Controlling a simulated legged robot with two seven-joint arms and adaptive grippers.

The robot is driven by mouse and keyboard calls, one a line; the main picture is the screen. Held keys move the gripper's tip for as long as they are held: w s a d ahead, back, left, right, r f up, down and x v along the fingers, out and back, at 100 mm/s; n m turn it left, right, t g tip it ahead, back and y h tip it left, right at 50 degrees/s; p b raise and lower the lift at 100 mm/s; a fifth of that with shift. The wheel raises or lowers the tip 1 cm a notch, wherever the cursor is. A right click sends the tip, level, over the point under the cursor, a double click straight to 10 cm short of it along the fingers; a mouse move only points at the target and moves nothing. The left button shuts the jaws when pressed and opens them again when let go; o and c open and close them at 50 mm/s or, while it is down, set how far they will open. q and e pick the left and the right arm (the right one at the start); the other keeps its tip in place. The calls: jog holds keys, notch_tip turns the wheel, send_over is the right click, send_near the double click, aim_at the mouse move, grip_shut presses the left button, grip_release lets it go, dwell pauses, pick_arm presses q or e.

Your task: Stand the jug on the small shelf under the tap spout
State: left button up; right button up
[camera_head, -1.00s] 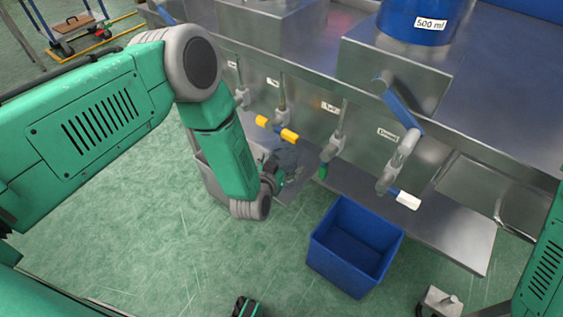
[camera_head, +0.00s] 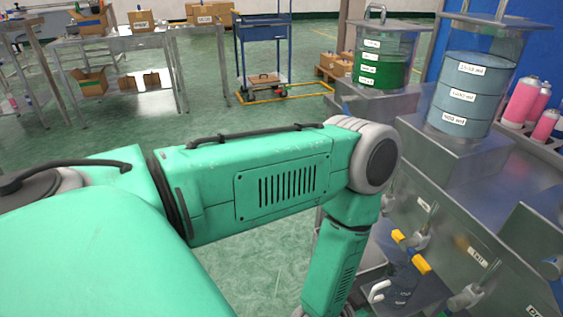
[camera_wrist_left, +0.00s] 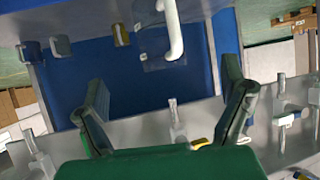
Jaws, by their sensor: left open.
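A clear jug with a white handle (camera_head: 378,291) shows at the bottom of the head view, below a tap with a yellow handle (camera_head: 411,251). The jug's clear body is hard to make out there. In the left wrist view the jug (camera_wrist_left: 155,45) lies beyond my left gripper (camera_wrist_left: 165,78), with its white handle toward the camera. The gripper is open, its two green fingers wide apart, and I see nothing between them. In the head view my left forearm hides the area beside the jug. The small shelf is not clearly visible. My right gripper is out of view.
A metal bench front (camera_head: 462,240) carries several taps. Tanks with green liquid (camera_head: 385,62) and grey liquid (camera_head: 468,95) stand above it. Pink cans (camera_head: 522,100) stand at the right. A blue trolley (camera_head: 265,50) and tables are far back, with open green floor before them.

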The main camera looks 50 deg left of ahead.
pick_arm(q)
jog(key=s+a+r+g+y, duration=0.1)
jog(key=s+a+g, duration=0.45)
jog(key=s, duration=0.65)
jog(key=s+a+g, duration=0.5)
jog(key=s+g, duration=0.1)
jog(key=s, duration=0.6)
notch_tip(320, 180, up, 9)
jog(key=p, duration=0.8)
jog(key=shift+w+f, duration=0.15)
jog(key=shift+d, duration=0.1)
